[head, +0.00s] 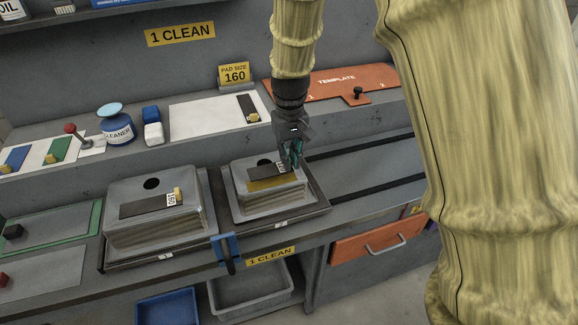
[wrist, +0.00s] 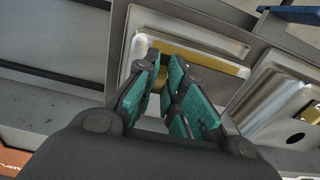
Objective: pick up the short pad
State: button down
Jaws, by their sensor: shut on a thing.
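The short pad (head: 262,171), a dark strip with a white label at its right end, is over the top of the right overturned metal sink (head: 262,205). A gold-coloured patch (head: 275,184) shows beside it on the sink. My gripper (head: 291,160) is at the pad's right end, shut on it. Its fingers cover the pad's grip tab. I cannot tell whether the pad is clear of the sink top.
A larger overturned sink (head: 190,225) with another dark pad (head: 145,208) stands to the left. The back shelf holds a third pad (head: 247,108) on a white sheet, a cleaner tub (head: 116,130) and an orange template (head: 325,85). The rails at right are clear.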

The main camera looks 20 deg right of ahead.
jog(key=s+a+r+b, duration=0.1)
jog(key=s+a, duration=0.3)
jog(key=s, duration=0.3)
jog(key=s+a+r+b, duration=0.1)
jog(key=s+a+b, duration=0.1)
jog(key=s+a, duration=0.2)
jog(key=s, duration=0.3)
jog(key=shift+w, duration=0.1)
jog(key=shift+r+p, duration=2.95)
jog(key=shift+p, duration=0.25)
